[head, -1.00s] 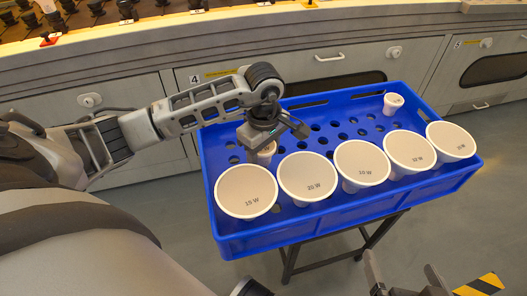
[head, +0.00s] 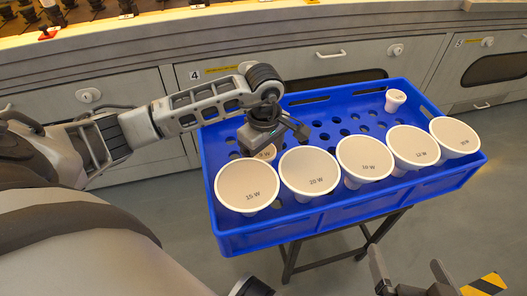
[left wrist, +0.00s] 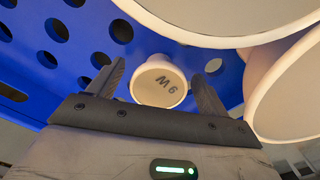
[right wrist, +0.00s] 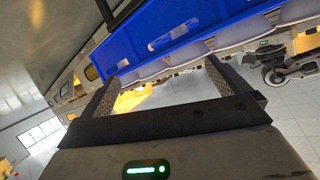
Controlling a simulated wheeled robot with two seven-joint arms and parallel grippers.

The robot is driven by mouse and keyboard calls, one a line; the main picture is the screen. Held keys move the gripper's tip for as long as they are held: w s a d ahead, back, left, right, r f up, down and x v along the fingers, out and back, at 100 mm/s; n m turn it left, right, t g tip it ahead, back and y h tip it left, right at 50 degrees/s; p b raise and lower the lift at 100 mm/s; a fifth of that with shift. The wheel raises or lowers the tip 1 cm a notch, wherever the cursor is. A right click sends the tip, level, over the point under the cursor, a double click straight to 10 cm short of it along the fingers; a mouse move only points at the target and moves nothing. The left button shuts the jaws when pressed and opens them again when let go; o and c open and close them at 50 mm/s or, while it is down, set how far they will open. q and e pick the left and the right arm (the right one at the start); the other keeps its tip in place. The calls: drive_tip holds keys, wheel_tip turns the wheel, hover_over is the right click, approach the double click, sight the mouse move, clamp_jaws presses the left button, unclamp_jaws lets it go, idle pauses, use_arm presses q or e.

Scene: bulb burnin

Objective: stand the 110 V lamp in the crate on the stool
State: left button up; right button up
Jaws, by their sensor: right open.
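The blue crate (head: 300,231) stands on a dark-legged stool (head: 290,262). Large white lamps marked 15 W (head: 247,186), 20 W (head: 309,173) and similar stand in its front row. No 110 V marking is legible. My left gripper (head: 272,143) is over the crate's back left, at a small white lamp that seems to read 9 W (head: 266,152). In the left wrist view this lamp (left wrist: 160,84) is between the open fingers, with gaps on both sides. Another small lamp (head: 396,100) stands at the back right, its marking unreadable. My right gripper (head: 410,276) is open and empty, in front of the crate.
The crate floor has many empty holes (head: 345,132) behind the front row. Grey cabinets with drawers (head: 345,66) run behind the crate, under a counter with dark fittings. A yellow-and-black striped marking (head: 484,285) is at the lower right.

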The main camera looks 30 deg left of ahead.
use_arm(q)
drive_tip(key=shift+f, duration=0.4)
use_arm(e)
wheel_tip(320, 180, down, 2)
drive_tip(key=shift+f, duration=0.25)
use_arm(q)
wheel_tip(320, 180, up, 17)
drive_tip(key=p, duration=0.4)
drive_tip(key=shift+p, duration=0.3)
use_arm(e)
drive_tip(key=shift+d+r+g+h, duration=0.3)
drive_tip(key=shift+r+g+h, duration=0.1)
drive_tip(key=shift+r+g, duration=0.3)
